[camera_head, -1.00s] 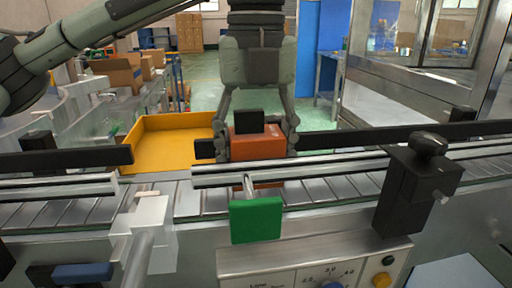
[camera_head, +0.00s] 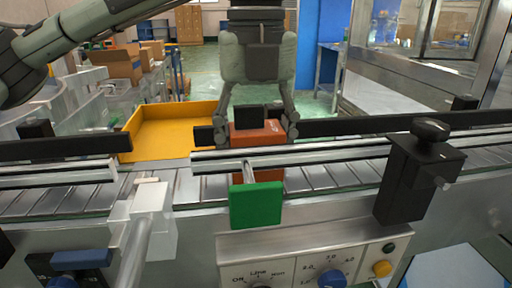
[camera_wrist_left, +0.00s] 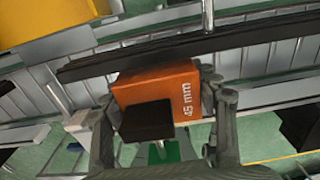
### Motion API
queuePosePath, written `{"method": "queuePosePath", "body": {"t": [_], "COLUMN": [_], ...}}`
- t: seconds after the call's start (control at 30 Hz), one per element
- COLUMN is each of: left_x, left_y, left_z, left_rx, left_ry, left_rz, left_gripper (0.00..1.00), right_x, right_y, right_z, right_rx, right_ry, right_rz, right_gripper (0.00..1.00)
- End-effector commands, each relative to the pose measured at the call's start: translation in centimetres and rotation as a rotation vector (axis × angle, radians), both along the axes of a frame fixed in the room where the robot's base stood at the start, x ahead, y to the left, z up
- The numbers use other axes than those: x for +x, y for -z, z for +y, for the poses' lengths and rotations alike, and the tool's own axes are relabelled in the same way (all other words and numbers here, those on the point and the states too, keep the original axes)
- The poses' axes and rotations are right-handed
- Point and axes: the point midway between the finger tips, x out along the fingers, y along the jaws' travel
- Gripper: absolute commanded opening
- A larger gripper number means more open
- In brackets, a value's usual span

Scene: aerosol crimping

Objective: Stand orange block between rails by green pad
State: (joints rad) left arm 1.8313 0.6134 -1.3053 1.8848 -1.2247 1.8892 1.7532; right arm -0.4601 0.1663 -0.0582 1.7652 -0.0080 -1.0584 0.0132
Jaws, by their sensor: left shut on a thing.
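The orange block (camera_head: 262,137) is upright in the jaws of my left gripper (camera_head: 258,128), which is shut on its sides. In the head view it is behind the near silver rail (camera_head: 320,153) and in front of the far black rail (camera_head: 350,124); its lower part shows below the near rail, over the conveyor. Whether its base touches the belt is hidden. The green pad (camera_head: 256,205) is on the near side, just in front of the block. The left wrist view shows the block (camera_wrist_left: 180,90), marked "45 mm", with a black square piece in front of it. My right gripper is not in view.
A yellow tray (camera_head: 128,140) lies behind the conveyor (camera_head: 340,172). A black clamp with a knob (camera_head: 408,180) stands on the right of the near rail. A white bracket (camera_head: 152,215) is at left. A control panel (camera_head: 305,262) is below the pad.

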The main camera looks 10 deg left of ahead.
Motion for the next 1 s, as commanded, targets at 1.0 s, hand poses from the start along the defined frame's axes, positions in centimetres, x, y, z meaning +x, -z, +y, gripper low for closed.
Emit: {"method": "queuePosePath", "body": {"t": [1.0], "left_x": [0.0], "left_y": [-8.3], "left_z": [-0.1], "left_rx": [0.000], "left_ry": [-0.002], "left_rz": [-0.004], "left_gripper": [0.84], "right_x": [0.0], "right_y": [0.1], "right_z": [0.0], "right_rx": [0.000], "right_ry": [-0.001], "right_rz": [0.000], "right_gripper": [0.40]}}
